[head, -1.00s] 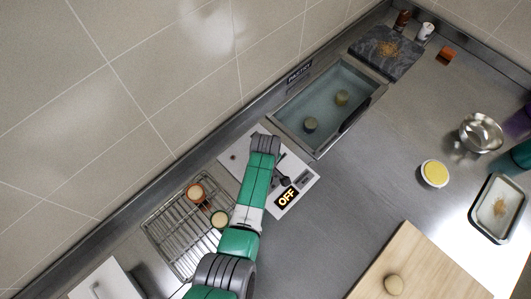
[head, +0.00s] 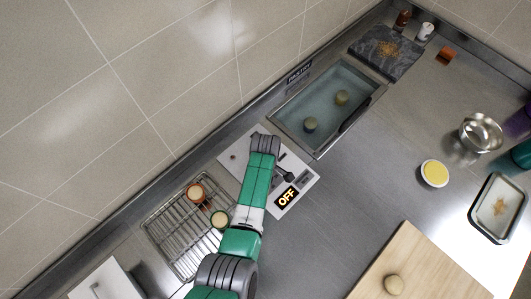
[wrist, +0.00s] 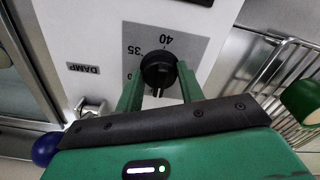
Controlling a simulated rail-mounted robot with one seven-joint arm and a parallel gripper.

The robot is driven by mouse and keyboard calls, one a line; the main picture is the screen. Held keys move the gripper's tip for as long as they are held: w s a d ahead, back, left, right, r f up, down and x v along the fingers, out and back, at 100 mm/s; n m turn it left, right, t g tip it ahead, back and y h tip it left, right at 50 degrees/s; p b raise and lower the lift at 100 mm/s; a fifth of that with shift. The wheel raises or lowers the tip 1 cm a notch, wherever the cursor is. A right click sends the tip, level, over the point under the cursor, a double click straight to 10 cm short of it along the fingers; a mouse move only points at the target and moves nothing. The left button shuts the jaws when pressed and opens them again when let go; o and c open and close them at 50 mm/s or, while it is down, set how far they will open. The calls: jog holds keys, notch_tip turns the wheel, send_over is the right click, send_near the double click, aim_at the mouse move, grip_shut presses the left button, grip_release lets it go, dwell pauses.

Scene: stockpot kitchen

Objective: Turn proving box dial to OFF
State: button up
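The proving box (head: 233,157) is a white panel on the counter, partly hidden under my arm. Its lit display (head: 287,197) reads OFF. In the wrist view the black round dial (wrist: 158,68) sits on a grey scale, with "35" and "40" readable above and beside it. The green fingers of my gripper (wrist: 160,80) stand apart, one on each side of the dial. I see no clear grip on it, and whether a finger touches its edge cannot be told. In the head view my gripper is mostly hidden by my arm.
A wire rack (head: 172,232) with two small cups is left of the box. A sunken basin (head: 287,110) holding two round pieces lies just beyond it. A wooden board (head: 430,265) is at lower right. The counter between the box and board is clear.

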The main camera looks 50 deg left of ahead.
jog(key=o, duration=0.4)
notch_tip(320, 180, up, 8)
jog(key=shift+f+p, duration=0.1)
jog(key=shift+p, duration=0.5)
